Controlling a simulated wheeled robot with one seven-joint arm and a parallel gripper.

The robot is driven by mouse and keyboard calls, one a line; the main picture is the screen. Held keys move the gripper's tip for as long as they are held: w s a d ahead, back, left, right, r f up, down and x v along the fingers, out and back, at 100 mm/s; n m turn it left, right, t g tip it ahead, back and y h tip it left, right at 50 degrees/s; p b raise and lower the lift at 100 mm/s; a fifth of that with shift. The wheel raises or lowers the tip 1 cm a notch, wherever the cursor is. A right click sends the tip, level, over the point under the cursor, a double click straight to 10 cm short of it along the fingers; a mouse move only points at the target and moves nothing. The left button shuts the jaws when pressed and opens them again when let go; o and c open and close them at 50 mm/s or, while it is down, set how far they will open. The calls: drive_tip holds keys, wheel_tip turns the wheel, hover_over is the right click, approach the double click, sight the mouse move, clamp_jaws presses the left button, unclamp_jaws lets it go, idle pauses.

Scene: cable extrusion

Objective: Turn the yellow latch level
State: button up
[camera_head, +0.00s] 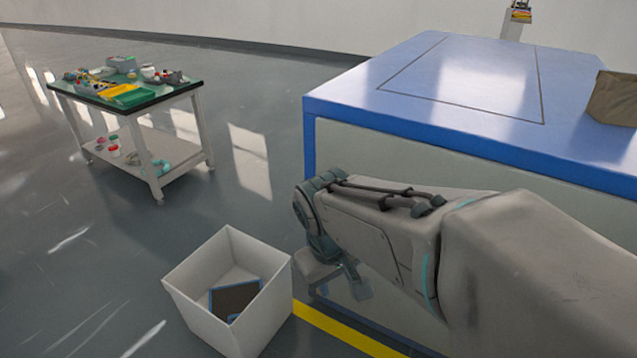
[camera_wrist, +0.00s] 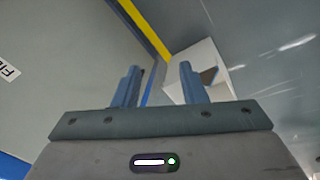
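I cannot make out a yellow latch in either view. My gripper (camera_head: 338,285) hangs low beside the front side of the blue-topped machine (camera_head: 340,108), to the right of the white bin. In the wrist view my gripper (camera_wrist: 158,75) shows two blue-grey fingers spread apart with nothing between them. It points down toward the floor, with the machine's pale side panel (camera_wrist: 65,60) at the left. A small yellow and red thing (camera_head: 521,12) sits on a pale post behind the machine, too small to identify.
An open white bin (camera_head: 200,268) holding a dark blue-framed item (camera_head: 236,298) stands on the floor near my gripper. A yellow floor line (camera_head: 345,334) runs along the machine. A cart (camera_head: 165,98) with assorted parts stands back left. A brown box (camera_head: 612,98) lies on the machine top.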

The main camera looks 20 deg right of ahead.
drive_tip(key=w+d+f+n+g+h+b, duration=0.1)
drive_tip(key=w+d+f+n+h+b, duration=0.9)
drive_tip(key=w+d+f+h+b, duration=0.45)
drive_tip(key=w+a+f+n+t+h+b, duration=0.1)
drive_tip(key=w+a+f+n+t+b, duration=0.15)
drive_tip(key=w+f+n+t, duration=0.35)
drive_tip(key=w+a+f+n+t+b, duration=0.2)
drive_tip(key=w+n+t+b, duration=0.15)
drive_tip(key=w, duration=0.45)
drive_tip(key=w+a+f+n+t+h+b, duration=0.1)
drive_tip(key=w+a+f+n+t+b, duration=0.15)
drive_tip(key=w+n+t+b, duration=0.35)
drive_tip(key=w+d+r, duration=0.1)
drive_tip(key=w+d, duration=0.2)
drive_tip(key=w+d+r+m+g, duration=0.1)
drive_tip(key=w+d+r, duration=0.1)
drive_tip(key=w+d, duration=0.1)
drive_tip(key=w+d+r+g, duration=0.1)
drive_tip(key=w+d, duration=0.2)
drive_tip(key=d, duration=0.1)
drive_tip(key=shift+d+r+y, duration=0.2)
drive_tip(key=shift+d+y, duration=0.15)
drive_tip(key=shift+d, duration=0.05)
clamp_jaws()
